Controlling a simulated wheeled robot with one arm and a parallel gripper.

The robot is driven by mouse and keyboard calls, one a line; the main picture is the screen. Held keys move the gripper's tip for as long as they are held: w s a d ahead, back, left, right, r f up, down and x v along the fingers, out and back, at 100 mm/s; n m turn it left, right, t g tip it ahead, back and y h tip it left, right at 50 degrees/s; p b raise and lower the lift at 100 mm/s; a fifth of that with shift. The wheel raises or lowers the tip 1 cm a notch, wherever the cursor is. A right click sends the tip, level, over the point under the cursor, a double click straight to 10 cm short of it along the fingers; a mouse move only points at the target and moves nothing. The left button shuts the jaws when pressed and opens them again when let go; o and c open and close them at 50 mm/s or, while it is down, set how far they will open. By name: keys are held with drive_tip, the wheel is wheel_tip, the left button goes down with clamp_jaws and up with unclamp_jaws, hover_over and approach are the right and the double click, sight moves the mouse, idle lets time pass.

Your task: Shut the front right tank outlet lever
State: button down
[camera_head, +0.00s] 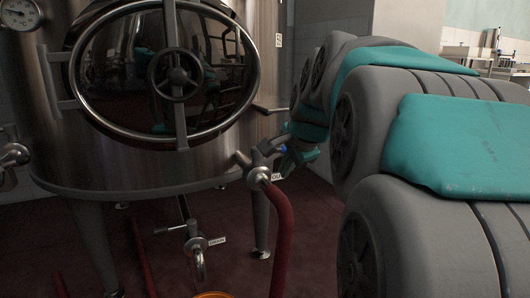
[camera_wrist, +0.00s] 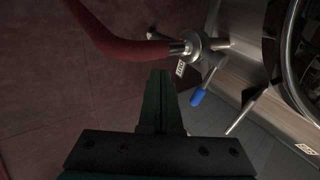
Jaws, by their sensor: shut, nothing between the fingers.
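The outlet valve (camera_head: 262,176) sits low on the right side of the steel tank, with a red hose on its end. It also shows in the wrist view (camera_wrist: 194,44), beside a small white tag. Its lever ends in a blue grip (camera_wrist: 197,97); in the head view only a bit of blue (camera_head: 283,149) shows beside my gripper. My gripper (camera_head: 306,157) is just right of the valve, partly hidden by my arm. In the wrist view my gripper's fingers (camera_wrist: 162,73) are together and empty, left of the blue grip with a visible gap.
The tank (camera_head: 225,120) has a round glass door with a handwheel (camera_head: 176,76). A tagged drain valve (camera_head: 196,246) hangs under it. The red hose (camera_head: 282,235) drops in front. Another valve (camera_head: 13,155) is at the far left.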

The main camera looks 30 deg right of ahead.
drive_tip(key=d+r+m+t+h, duration=0.1)
drive_tip(key=d+r+m+h, duration=0.1)
drive_tip(key=d+r+m, duration=0.35)
drive_tip(key=w+d+f+n, duration=0.1)
drive_tip(key=w+d+f, duration=0.1)
drive_tip(key=w, duration=0.3)
drive_tip(key=w+d+f+n+b, duration=0.1)
drive_tip(key=w+d+f, duration=0.2)
drive_tip(key=w+f, duration=0.1)
drive_tip(key=shift+w+d+f+b, duration=0.25)
drive_tip(key=shift+w+f+b, duration=0.05)
drive_tip(key=shift+w, duration=0.6)
drive_tip(key=w+d+p, duration=0.1)
drive_tip(key=w+p, duration=0.1)
drive_tip(key=p, duration=0.2)
drive_tip(key=shift+w+d+p, duration=0.15)
drive_tip(key=shift+d+p, duration=0.25)
